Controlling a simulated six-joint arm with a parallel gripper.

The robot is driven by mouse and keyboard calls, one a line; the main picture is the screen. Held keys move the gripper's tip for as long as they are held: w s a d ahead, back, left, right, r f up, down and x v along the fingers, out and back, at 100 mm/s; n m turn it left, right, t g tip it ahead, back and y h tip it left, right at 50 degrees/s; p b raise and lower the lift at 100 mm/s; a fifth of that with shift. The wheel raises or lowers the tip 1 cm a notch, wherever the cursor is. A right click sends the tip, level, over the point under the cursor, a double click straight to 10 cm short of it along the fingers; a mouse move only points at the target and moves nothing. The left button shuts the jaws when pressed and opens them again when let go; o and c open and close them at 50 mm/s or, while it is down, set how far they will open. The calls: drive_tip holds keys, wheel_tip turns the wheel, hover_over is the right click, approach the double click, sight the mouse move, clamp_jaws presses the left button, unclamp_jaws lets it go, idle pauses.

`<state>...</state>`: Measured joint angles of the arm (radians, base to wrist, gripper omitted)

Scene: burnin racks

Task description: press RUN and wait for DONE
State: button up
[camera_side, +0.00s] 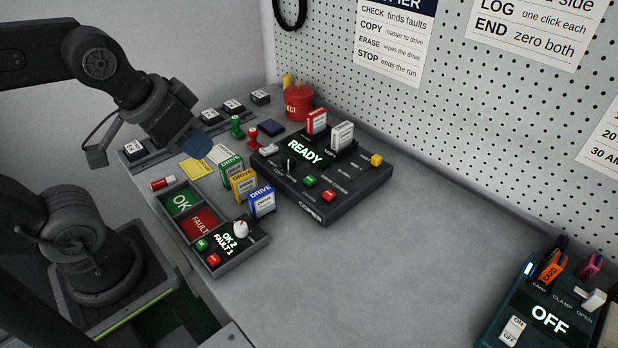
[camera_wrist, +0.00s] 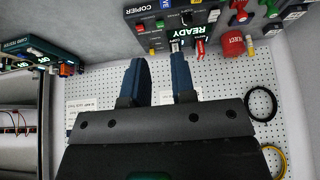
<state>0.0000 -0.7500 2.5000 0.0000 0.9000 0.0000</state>
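The black copier (camera_side: 330,203) sits on the bench in the side view, its display (camera_side: 305,151) lit READY. It has a green button (camera_side: 310,181), a red button (camera_side: 329,196) and a yellow one (camera_side: 376,160); their labels are too small to read, so I cannot tell which is RUN. A red drive (camera_side: 317,121) and a white drive (camera_side: 342,135) stand upright in it. My gripper (camera_side: 200,147) is raised left of the copier, apart from it. In the wrist view, my gripper (camera_wrist: 160,62) has its two blue fingers apart with nothing between them. The copier (camera_wrist: 150,35) shows beyond them.
Green (camera_side: 231,167), yellow (camera_side: 243,184) and blue (camera_side: 262,201) drives stand left of the copier, beside an OK/FAULT tray (camera_side: 183,201). A red bin (camera_side: 299,104) and stamps are behind. A card tester (camera_side: 545,315) reading OFF is at right. The front bench is clear.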

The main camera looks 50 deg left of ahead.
clamp_jaws()
idle(1.2)
